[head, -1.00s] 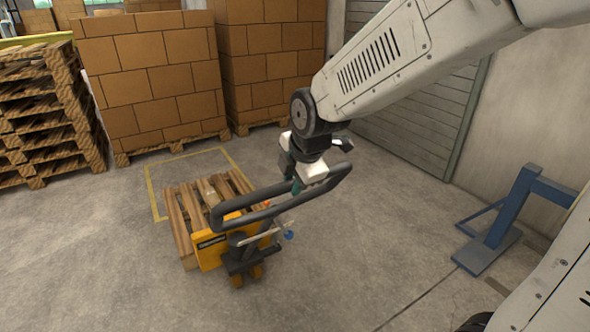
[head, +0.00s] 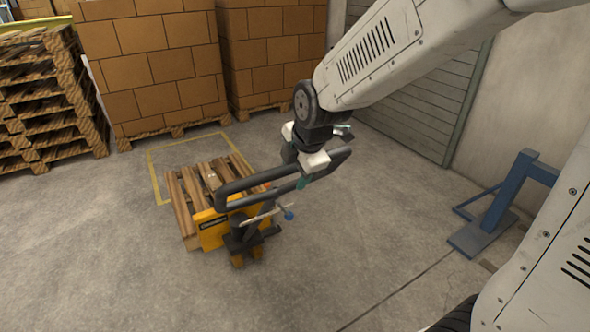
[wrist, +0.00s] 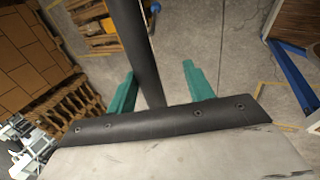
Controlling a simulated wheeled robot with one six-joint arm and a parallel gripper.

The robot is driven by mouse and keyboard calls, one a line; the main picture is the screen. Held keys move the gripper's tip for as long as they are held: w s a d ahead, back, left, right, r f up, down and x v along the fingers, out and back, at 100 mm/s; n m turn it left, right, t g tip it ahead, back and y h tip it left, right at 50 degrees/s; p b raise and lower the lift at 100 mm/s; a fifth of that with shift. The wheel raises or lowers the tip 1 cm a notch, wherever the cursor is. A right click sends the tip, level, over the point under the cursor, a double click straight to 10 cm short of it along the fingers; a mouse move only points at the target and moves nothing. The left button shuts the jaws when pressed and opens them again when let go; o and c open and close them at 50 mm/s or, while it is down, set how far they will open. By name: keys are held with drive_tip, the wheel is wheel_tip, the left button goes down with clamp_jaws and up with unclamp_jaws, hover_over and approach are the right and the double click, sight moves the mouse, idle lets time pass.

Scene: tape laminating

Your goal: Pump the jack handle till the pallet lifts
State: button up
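The yellow pallet jack (head: 212,228) stands on the floor with its dark looped handle (head: 237,187) leaning up towards my arm. The handle's dark bar also crosses the wrist view (wrist: 137,45). My gripper (head: 304,181) is at the handle's right part in the head view. The wooden pallet (head: 188,200) is at the jack's far side. The jack hides its near end, and I cannot tell whether it is off the floor.
A blue metal stand (head: 505,205) is on the right near the wall. Tall carton stacks (head: 150,65) stand behind the pallet, and stacked empty pallets (head: 45,100) are at the left. A yellow floor outline (head: 155,180) runs behind the pallet. The floor in front is clear.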

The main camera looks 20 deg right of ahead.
drive_tip(key=shift+d, duration=0.15)
drive_tip(key=v, duration=0.7)
drive_tip(key=shift+s+r, duration=0.2)
drive_tip(key=shift+r, duration=0.15)
idle(0.3)
drive_tip(key=s+d+m+g, duration=0.1)
drive_tip(key=s+d+m, duration=0.2)
drive_tip(key=s+m, duration=0.7)
drive_tip(key=s+d+m+g+h, duration=0.1)
drive_tip(key=s+d+m+g, duration=0.1)
drive_tip(key=s+m, duration=0.8)
drive_tip(key=s+d, duration=0.1)
drive_tip(key=s, duration=0.1)
drive_tip(key=shift+s+d+r+g, duration=0.25)
drive_tip(key=shift+s+r+g, duration=0.05)
drive_tip(key=shift+s+r, duration=0.1)
